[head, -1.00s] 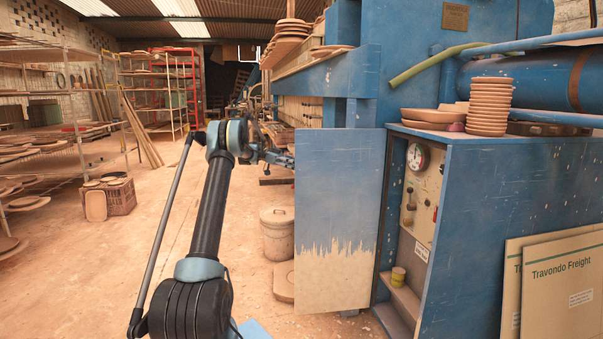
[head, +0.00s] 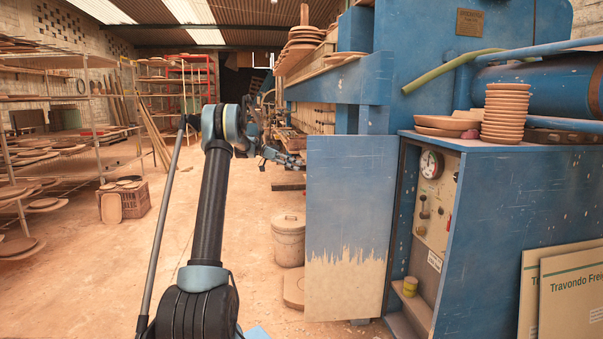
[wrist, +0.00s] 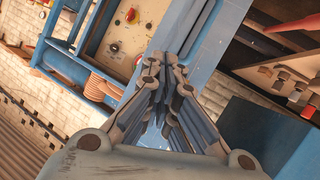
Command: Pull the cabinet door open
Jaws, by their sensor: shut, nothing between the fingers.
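The cabinet door (head: 350,225), a flat panel blue above and bare cream below, stands swung wide open to the left of the blue cabinet (head: 510,215). The cabinet's inside shows a gauge (head: 431,164), small controls and a yellow-topped pot (head: 410,286) low down. My gripper (head: 288,159) is at the door's left, free edge in the head view, small and partly unclear; I cannot tell whether it touches the door. In the wrist view my gripper (wrist: 172,105) is shut with nothing held, and a blue panel lies beyond the fingers. No handle is visible.
A lidded bin (head: 289,238) stands on the floor left of the door. Stacked plates (head: 506,112) sit on the cabinet top. Cardboard sheets (head: 570,295) lean at the right.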

